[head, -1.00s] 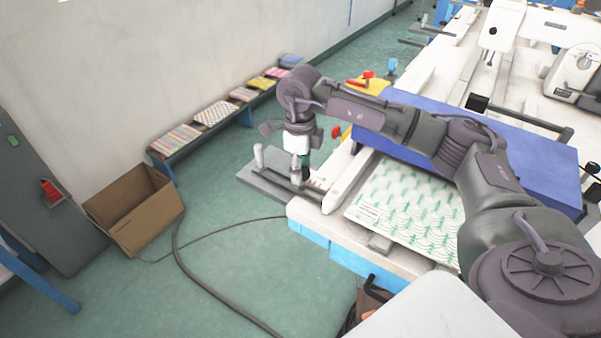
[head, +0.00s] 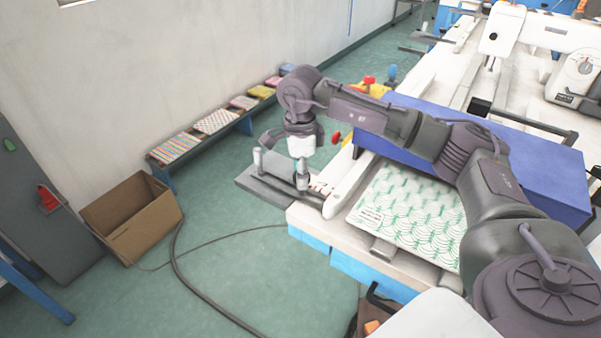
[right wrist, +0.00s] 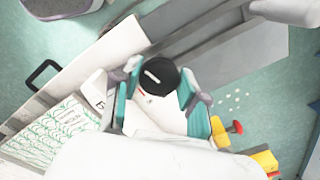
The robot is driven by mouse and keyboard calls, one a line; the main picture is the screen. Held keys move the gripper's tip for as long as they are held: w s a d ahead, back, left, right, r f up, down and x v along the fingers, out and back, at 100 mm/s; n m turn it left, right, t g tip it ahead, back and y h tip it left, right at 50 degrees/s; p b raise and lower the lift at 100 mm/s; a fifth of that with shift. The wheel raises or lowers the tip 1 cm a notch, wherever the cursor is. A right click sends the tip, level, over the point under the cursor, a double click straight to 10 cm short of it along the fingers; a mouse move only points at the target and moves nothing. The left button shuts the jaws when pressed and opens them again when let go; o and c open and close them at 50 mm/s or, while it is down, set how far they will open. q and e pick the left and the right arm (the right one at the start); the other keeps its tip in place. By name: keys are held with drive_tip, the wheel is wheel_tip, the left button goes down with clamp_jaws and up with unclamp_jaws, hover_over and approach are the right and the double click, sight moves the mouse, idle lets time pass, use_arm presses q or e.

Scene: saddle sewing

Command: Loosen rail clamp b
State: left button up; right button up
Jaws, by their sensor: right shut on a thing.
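My right gripper (head: 302,172) points down at the near left end of the table, over a grey rail plate (head: 265,190). In the right wrist view its teal-padded fingers (right wrist: 158,92) are on either side of a round black clamp knob (right wrist: 158,74) with a white mark on top. The gripper is shut on this knob. In the head view the knob is mostly hidden by the gripper. A second upright post (head: 257,161) stands on the plate, to the left of the gripper. No letter on either clamp is readable. My left gripper is not in view.
A green-patterned pad (head: 405,215) lies on the table beside a long blue block (head: 520,165). Red and yellow parts (head: 370,85) stand behind my arm. An open cardboard box (head: 150,228) and a cable (head: 180,270) are on the floor. A low bench (head: 165,170) runs along the wall.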

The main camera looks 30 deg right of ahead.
drive_tip(key=shift+r, duration=0.15)
drive_tip(key=o, duration=1.1)
drive_tip(key=shift+o, duration=0.2)
wheel_tip(320, 180, up, 12)
